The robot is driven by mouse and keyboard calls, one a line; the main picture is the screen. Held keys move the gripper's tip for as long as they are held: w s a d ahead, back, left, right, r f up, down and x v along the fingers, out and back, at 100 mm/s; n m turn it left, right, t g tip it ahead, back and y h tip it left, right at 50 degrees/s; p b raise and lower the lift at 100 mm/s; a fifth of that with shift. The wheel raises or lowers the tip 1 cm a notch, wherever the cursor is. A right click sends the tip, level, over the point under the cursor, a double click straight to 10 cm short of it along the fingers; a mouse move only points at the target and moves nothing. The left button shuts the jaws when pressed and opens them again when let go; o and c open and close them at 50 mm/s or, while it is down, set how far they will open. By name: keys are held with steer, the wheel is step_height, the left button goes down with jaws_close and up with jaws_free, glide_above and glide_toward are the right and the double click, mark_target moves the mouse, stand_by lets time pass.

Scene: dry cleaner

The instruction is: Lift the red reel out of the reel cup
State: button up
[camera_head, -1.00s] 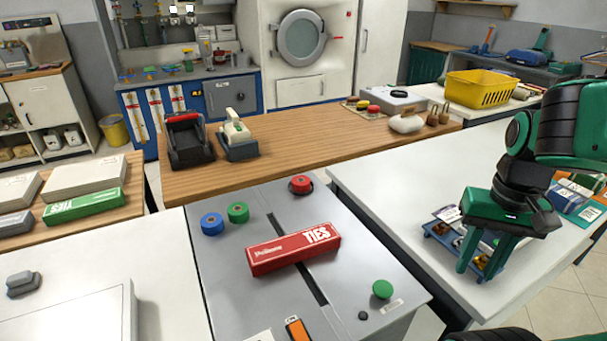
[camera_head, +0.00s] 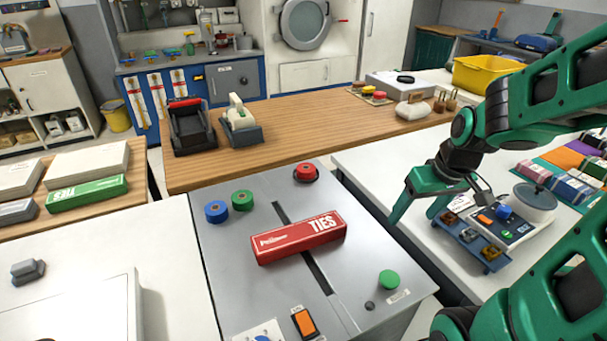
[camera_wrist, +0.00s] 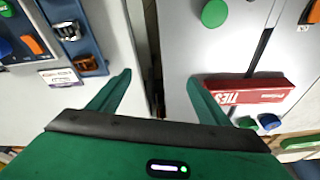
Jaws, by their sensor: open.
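The red reel (camera_head: 305,171) sits in the dark reel cup (camera_head: 317,178) at the back right corner of the grey machine top. Little of the cup shows around it. My gripper (camera_head: 412,214) is open and empty, to the right of the red reel and nearer the camera, above the edge of the white counter. In the wrist view the open fingers (camera_wrist: 158,78) straddle the gap between counter and machine. I cannot make out the red reel or its cup in the wrist view.
A red TIES box (camera_head: 299,238) lies across the machine's slot. A blue reel (camera_head: 216,211) and a green reel (camera_head: 242,200) stand left of the red one. A green button (camera_head: 389,280) is at the front right. A blue tray (camera_head: 468,243) sits on the right counter.

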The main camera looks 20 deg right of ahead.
mark_target(306, 168)
steer(key=w+a+f+n+t+y, duration=0.1)
steer(key=w+a, duration=0.1)
steer(key=w, duration=0.2)
steer(key=w+a+f+n+t+y, duration=0.1)
steer(key=w+a+f+n, duration=0.1)
steer(key=w, duration=0.3)
steer(key=w+a+f+n+t+y, duration=0.1)
steer(key=w+a+t, duration=0.1)
steer(key=w+a, duration=0.2)
steer(key=shift+w+f+n, duration=0.2)
steer(key=shift+w+n, duration=0.1)
steer(key=shift+w, duration=0.4)
steer(key=w+a+t, duration=0.1)
steer(key=w, duration=0.2)
steer(key=w+a+t+y, duration=0.1)
steer(key=w+t, duration=0.1)
steer(key=w, duration=0.1)
steer(key=w+a+t, duration=0.1)
steer(key=w+a, duration=0.1)
steer(key=w, duration=0.1)
steer(key=shift+w+a+f+t, duration=0.1)
steer(key=shift+w+f+t, duration=0.2)
steer(key=shift+w+t, duration=0.5)
steer(key=shift+w, duration=0.1)
steer(key=x, duration=1)
steer(key=shift+w+a+r, duration=0.15)
steer(key=shift+w, duration=0.3)
steer(key=shift+c, duration=0.3)
steer(key=c, duration=1.1)
